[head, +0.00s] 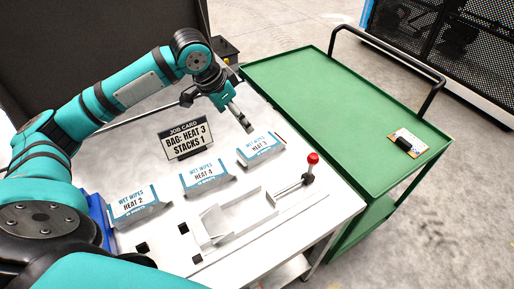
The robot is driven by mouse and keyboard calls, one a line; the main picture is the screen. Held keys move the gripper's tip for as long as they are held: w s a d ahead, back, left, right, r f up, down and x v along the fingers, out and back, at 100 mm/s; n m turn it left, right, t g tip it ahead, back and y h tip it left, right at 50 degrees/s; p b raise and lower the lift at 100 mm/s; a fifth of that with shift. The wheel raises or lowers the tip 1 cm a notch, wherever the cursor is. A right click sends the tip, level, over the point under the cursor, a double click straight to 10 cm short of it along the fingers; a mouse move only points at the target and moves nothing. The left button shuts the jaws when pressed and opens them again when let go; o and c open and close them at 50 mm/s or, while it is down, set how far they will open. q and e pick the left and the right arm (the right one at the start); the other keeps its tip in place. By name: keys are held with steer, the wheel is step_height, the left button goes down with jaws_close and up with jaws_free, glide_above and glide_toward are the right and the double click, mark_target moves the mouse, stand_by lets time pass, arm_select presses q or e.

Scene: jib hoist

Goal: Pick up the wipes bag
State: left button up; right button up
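Three white-and-blue wet wipes bags lie in a slanting row on the pale worktable (165,240). The left bag (133,205) reads HEAT 2 and the middle bag (204,177) reads HEAT 4. The right bag (261,149) has a small label that looks like HEAT 3. A job card (185,141) behind them reads BAG: HEAT 3, STACKS 1. My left gripper (243,122) points down just behind and above the right bag, apart from the bags. Its finger gap is too small to make out. My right gripper is not in view.
A metal channel fixture (238,212) and a red-knobbed lever (312,160) stand in front of the bags. A green cart (340,110) adjoins the table at right, mostly bare, with a small black item on a card (405,143). A dark panel rises behind the table.

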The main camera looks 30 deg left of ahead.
arm_select(q)
steer(key=f, duration=0.1)
steer(key=p, duration=0.1)
glide_toward(258, 146)
steer(key=x, duration=0.4)
steer(key=shift+a+f, duration=0.1)
steer(key=shift+f, duration=0.25)
steer(key=p+x, duration=0.1)
steer(key=x, duration=0.3)
steer(key=shift+w+d+f, duration=0.15)
steer(key=shift+d+f, duration=0.05)
steer(key=shift+w+f, duration=0.2)
steer(key=shift+f, duration=0.25)
steer(key=shift+s, duration=0.1)
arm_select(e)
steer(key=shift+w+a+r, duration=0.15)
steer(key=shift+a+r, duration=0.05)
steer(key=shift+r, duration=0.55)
arm_select(q)
steer(key=c, duration=1.2)
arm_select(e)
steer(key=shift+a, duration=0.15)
arm_select(q)
steer(key=shift+r, duration=0.1)
